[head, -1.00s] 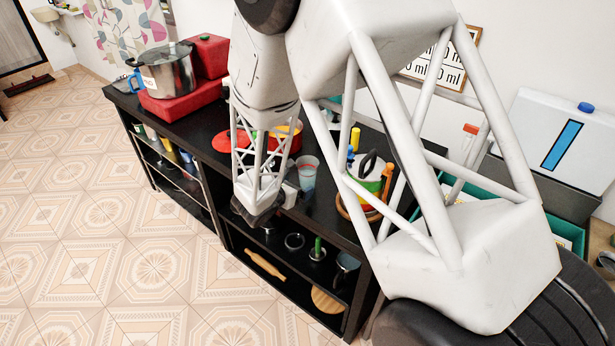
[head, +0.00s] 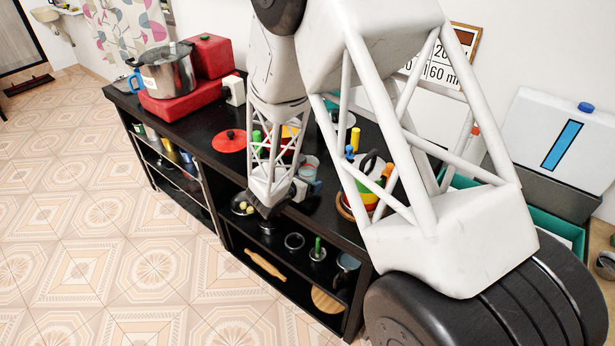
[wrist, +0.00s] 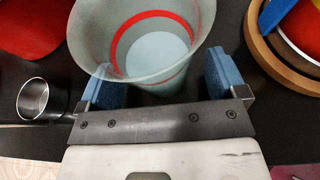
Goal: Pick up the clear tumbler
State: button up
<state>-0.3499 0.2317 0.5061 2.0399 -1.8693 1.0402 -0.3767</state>
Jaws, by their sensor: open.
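The clear tumbler (wrist: 152,68) fills the upper middle of the wrist view, translucent with a red band, its open mouth toward the camera. In the head view the tumbler (head: 308,166) stands on the black counter, partly hidden by my arm. My gripper (wrist: 163,78) is open. Its two blue finger pads are on either side of the tumbler's lower part, left and right. Contact cannot be told. In the head view my gripper (head: 300,188) is at the counter's front edge, mostly hidden by my wrist.
A small dark metal cup (wrist: 33,98) is left of the tumbler. A wooden ring with colored bowls (wrist: 285,50) is close on the right. A red lid (head: 229,141) lies farther left on the counter; a steel pot (head: 167,70) stands on a red block.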

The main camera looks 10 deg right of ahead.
aim_at(301, 174)
jog(key=c, duration=1.1)
jog(key=shift+r, duration=0.2)
jog(key=shift+r, duration=0.45)
notch_tip(301, 174, up, 2)
jog(key=shift+s+r, duration=0.1)
jog(key=shift+r, duration=0.15)
jog(key=s, duration=0.5)
jog(key=s+d, duration=0.1)
jog(key=s, duration=0.4)
jog(key=s+d+r, duration=0.1)
jog(key=s, duration=0.4)
jog(key=shift+s+r, duration=0.1)
jog(key=shift+s, duration=0.2)
